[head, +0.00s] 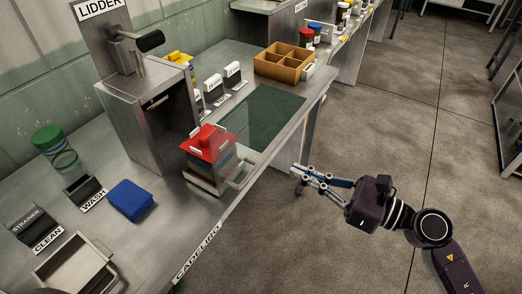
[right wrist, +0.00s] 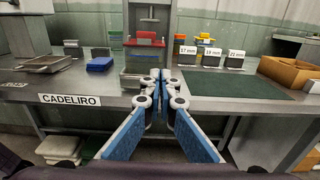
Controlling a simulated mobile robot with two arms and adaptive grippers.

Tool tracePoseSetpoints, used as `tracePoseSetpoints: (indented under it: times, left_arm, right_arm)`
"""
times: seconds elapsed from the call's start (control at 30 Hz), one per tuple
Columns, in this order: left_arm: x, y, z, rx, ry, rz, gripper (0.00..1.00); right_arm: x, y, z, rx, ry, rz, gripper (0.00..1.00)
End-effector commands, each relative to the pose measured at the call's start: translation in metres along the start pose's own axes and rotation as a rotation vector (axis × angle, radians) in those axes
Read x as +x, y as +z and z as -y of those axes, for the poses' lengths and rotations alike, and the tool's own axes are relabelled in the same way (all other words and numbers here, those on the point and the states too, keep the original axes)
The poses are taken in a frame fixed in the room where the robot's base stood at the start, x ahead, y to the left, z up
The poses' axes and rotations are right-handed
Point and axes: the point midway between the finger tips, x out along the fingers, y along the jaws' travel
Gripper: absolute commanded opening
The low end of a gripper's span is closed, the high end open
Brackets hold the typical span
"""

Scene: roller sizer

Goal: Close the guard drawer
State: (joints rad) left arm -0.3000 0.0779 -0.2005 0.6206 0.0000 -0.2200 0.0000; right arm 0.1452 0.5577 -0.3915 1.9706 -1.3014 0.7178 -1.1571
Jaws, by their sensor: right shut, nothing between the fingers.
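The guard drawer (head: 206,180) stands pulled out at the front of the grey lidder machine (head: 150,112), near the bench's front edge. It has see-through walls and a pale handle (head: 241,176) at its front. My right gripper (head: 297,180) is shut and empty, in the air in front of the bench, apart from the handle. My left gripper is not in view.
A dark green mat (head: 262,117) lies right of the drawer, with an orange divided box (head: 285,64) beyond it. A blue sponge (head: 131,200) and a metal tray (head: 75,264) lie to the left. The floor in front of the bench is clear around my right arm.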

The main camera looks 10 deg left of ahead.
Motion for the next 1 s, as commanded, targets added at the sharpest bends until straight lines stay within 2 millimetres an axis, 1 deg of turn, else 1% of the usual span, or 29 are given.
tracePoseSetpoints:
  times: [0.03, 0.3, 0.4, 0.5, 0.6, 0.7, 1.0]
  left_arm:
    - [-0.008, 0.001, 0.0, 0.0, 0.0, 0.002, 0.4]
    - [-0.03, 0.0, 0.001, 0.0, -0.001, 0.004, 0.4]
    - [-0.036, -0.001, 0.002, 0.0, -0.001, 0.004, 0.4]
    - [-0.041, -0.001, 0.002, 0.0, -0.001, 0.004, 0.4]
    - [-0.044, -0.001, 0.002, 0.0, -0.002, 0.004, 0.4]
    - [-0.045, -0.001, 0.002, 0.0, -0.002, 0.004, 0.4]
    - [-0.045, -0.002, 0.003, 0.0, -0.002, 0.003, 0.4]
  right_arm:
    - [0.011, 0.006, 0.0, 0.002, 0.002, 0.005, 0.0]
    - [0.069, 0.006, 0.0, 0.005, 0.0, 0.006, 0.0]
    - [0.088, 0.005, 0.0, 0.006, 0.0, 0.004, 0.0]
    - [0.102, 0.005, 0.0, 0.005, 0.0, 0.004, 0.0]
    - [0.111, 0.003, 0.0, 0.005, -0.001, 0.003, 0.0]
    - [0.116, 0.001, 0.0, 0.005, -0.001, 0.002, 0.0]
    - [0.118, 0.001, 0.0, 0.004, -0.001, 0.001, 0.0]
